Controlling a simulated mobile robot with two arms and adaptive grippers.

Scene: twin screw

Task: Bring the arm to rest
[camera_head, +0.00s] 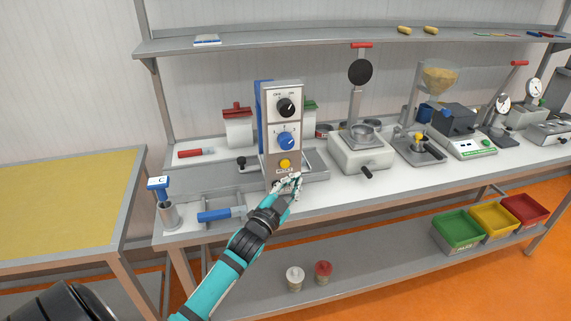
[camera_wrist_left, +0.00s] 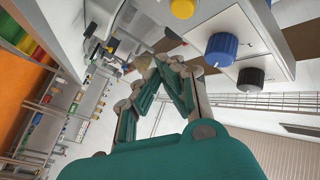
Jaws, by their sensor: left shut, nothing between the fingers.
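My left gripper (camera_head: 288,184) reaches in from the bottom of the head view, in front of the lower part of a grey control unit. It is shut and empty; its closed fingers also show in the left wrist view (camera_wrist_left: 150,68). The control unit (camera_head: 271,157) has a black knob (camera_head: 286,107), a blue knob (camera_head: 285,141) and a yellow button (camera_head: 285,164). The fingertips are just below the yellow button; I cannot tell whether they touch the unit. In the left wrist view the blue knob (camera_wrist_left: 221,49) and yellow button (camera_wrist_left: 183,8) are close to the gripper. My right gripper is not in view.
A blue-handled tool (camera_head: 222,214) and a blue-topped post (camera_head: 160,190) are on the bench left of my arm. Machines, including a press (camera_head: 361,152), stand to the right. Coloured bins (camera_head: 458,232) and two jars (camera_head: 323,270) sit on the lower shelf.

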